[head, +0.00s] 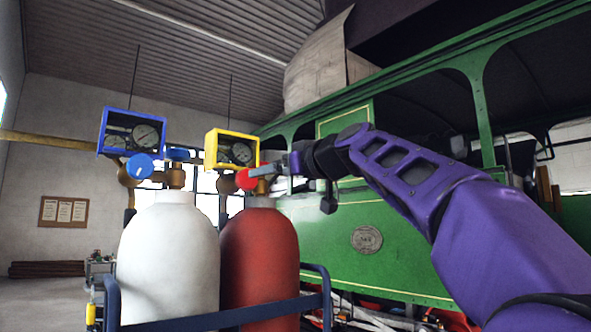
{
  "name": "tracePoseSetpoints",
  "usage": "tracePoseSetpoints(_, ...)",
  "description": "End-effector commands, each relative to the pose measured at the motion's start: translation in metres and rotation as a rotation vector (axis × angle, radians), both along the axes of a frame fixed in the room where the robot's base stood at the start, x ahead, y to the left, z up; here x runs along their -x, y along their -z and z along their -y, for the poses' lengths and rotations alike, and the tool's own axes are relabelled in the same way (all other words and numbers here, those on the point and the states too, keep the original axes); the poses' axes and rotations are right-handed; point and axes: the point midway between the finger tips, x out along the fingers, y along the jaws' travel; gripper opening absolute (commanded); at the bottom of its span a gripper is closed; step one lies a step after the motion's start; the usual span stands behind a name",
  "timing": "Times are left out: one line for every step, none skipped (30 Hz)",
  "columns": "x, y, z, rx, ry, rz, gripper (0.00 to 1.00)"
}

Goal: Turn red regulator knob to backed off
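The red regulator knob (246,180) sits below the yellow-framed gauges (232,149), above the red gas cylinder (259,258). My gripper (262,171) reaches in from the right, with its fingertips at the right side of the red knob. The fingers overlap the knob's edge in this view, but I cannot tell whether they are gripping it or only beside it. The finger gap is too small to make out. The knob's turned position cannot be read from here.
A blue knob (139,166) and blue-framed gauges (131,133) stand to the left, above a white cylinder (169,262). A dark blue cart rail (222,317) surrounds both cylinders. The green tram (380,240) stands close behind my arm on the right. Open floor lies at far left.

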Motion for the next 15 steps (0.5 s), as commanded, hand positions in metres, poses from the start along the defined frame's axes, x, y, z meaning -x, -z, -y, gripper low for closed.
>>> tracePoseSetpoints(0.007, 0.000, 0.006, 0.002, 0.006, 0.000, 0.94)
tracePoseSetpoints(0.010, 0.001, 0.007, 0.002, 0.006, -0.001, 0.94)
tracePoseSetpoints(0.016, 0.000, 0.011, 0.004, 0.006, 0.000, 0.94)
tracePoseSetpoints(0.019, 0.001, 0.014, 0.003, 0.007, -0.001, 0.94)
tracePoseSetpoints(0.024, 0.000, 0.017, 0.004, 0.007, -0.001, 0.94)
tracePoseSetpoints(0.028, 0.001, 0.020, 0.003, 0.007, -0.001, 0.94)
tracePoseSetpoints(0.032, 0.001, 0.022, 0.003, 0.006, 0.000, 0.94)
tracePoseSetpoints(0.035, 0.001, 0.024, 0.001, 0.007, 0.000, 0.94)
tracePoseSetpoints(0.040, 0.001, 0.026, 0.003, 0.004, -0.001, 0.94)
tracePoseSetpoints(0.042, 0.001, 0.029, 0.002, 0.004, -0.003, 0.94)
tracePoseSetpoints(0.045, 0.001, 0.031, 0.003, 0.005, -0.002, 0.94)
tracePoseSetpoints(0.048, 0.001, 0.032, 0.003, 0.003, -0.001, 0.94)
tracePoseSetpoints(0.050, 0.001, 0.034, 0.002, 0.002, -0.002, 0.94)
tracePoseSetpoints(0.052, 0.001, 0.035, 0.001, 0.001, -0.001, 0.94)
tracePoseSetpoints(0.054, 0.001, 0.036, 0.002, 0.002, -0.001, 0.94)
